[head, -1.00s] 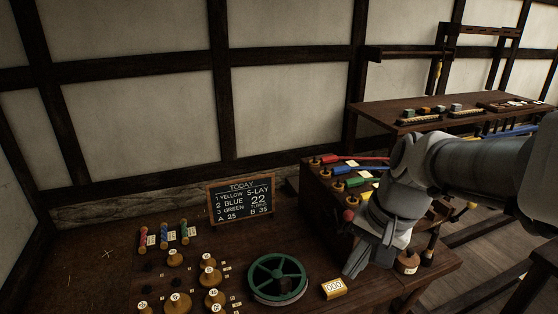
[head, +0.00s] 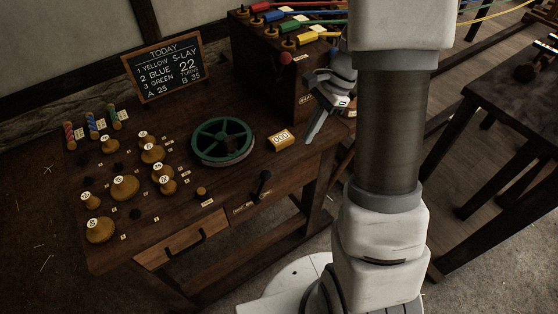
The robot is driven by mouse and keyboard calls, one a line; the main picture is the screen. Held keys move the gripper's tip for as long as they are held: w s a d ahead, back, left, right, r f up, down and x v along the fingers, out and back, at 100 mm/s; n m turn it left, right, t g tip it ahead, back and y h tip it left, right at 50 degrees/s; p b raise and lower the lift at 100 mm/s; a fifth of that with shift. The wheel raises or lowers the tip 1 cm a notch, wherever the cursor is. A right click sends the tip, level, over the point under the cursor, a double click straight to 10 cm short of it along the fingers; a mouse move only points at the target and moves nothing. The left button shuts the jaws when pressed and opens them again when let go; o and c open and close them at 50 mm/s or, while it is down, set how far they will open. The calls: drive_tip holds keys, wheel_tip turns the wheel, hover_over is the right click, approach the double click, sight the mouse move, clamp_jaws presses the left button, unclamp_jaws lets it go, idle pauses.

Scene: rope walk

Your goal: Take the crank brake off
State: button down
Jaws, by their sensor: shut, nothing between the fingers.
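A lever with a red ball knob (head: 285,58) stands at the left face of a dark wooden box (head: 265,75) on the bench; which part is the crank brake is not marked legibly. A black crank handle (head: 264,183) sticks out at the bench's front edge, beside a small lettered plate (head: 243,209). My gripper (head: 309,139) is shut and empty, pointing down in front of the box, right of the yellow counter. It is apart from the red knob and the crank. My arm hides part of the box's right side.
A green wheel (head: 223,141) and a yellow counter reading 000 (head: 281,139) sit on the bench. Several wooden bobbins (head: 124,187) stand left. A chalkboard (head: 163,70) leans behind. Coloured ropes run right from the box top. Another dark table (head: 500,110) stands at right.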

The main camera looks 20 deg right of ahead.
drive_tip(key=shift+f, duration=0.2)
drive_tip(key=b, duration=0.3)
approach(260, 187)
drive_tip(key=d+f, duration=0.1)
drive_tip(key=d, duration=0.1)
drive_tip(key=d+f, duration=0.1)
drive_tip(key=f, duration=0.1)
drive_tip(key=w+d+f, duration=0.1)
drive_tip(key=d+f, duration=0.1)
drive_tip(key=shift+d, duration=0.35)
drive_tip(key=a, duration=0.1)
drive_tip(key=a+r, duration=0.1)
drive_tip(key=shift+s+a+p, duration=0.1)
drive_tip(key=shift+a+p, duration=0.15)
drive_tip(key=shift+p, duration=0.1)
drive_tip(key=shift+s+a, duration=0.1)
drive_tip(key=shift+a, duration=0.6)
drive_tip(key=shift+a+r+p, duration=0.15)
drive_tip(key=shift+r+p, duration=0.1)
drive_tip(key=shift+p, duration=0.15)
